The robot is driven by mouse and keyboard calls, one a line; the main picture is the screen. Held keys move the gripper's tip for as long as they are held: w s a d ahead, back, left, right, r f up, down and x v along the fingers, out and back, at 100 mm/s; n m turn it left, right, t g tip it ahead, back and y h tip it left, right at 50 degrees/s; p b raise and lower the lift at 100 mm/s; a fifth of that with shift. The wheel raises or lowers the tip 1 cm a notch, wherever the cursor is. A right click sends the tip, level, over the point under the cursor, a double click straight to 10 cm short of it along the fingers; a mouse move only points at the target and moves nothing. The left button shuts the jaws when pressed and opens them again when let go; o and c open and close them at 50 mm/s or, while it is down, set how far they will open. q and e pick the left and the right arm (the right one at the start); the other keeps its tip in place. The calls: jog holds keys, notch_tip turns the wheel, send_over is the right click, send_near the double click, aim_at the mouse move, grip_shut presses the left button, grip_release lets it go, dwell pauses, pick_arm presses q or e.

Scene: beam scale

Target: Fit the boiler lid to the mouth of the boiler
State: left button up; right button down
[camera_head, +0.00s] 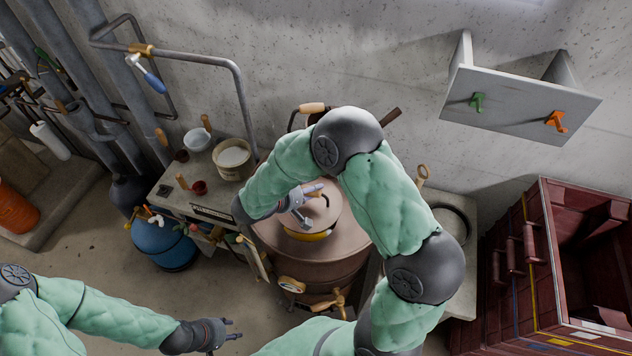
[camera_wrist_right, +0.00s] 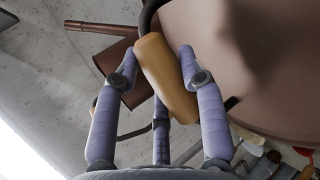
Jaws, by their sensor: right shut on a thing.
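The boiler (camera_head: 315,268) is a brown copper drum in the middle of the head view. The boiler lid (camera_head: 328,215) is a lighter brown disc over its top. My right gripper (camera_head: 304,203) is shut on the lid's wooden handle, which shows between the fingers in the right wrist view (camera_wrist_right: 166,78). The mouth itself is hidden. My left gripper (camera_head: 234,329) is open and empty, low and left of the boiler.
A stone bench (camera_head: 180,200) with a cream pot (camera_head: 232,158) and bowls stands left of the boiler. A blue tank (camera_head: 163,245) stands below it. A dark red crate (camera_head: 535,270) is at right. A wall shelf (camera_head: 515,105) with two hooks hangs above. My right arm covers much of the boiler's right side.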

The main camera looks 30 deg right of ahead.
aim_at(310, 201)
jog(key=shift+d, duration=0.15)
jog(key=shift+b, duration=0.5)
notch_tip(310, 201, down, 6)
jog(key=b, duration=0.6)
jog(key=shift+r, duration=0.3)
jog(key=shift+f+b, duration=1.45)
jog(key=shift+b, duration=0.05)
jog(key=c, duration=0.7)
grip_release()
jog(key=shift+o, duration=0.2)
jog(key=shift+s, duration=0.1)
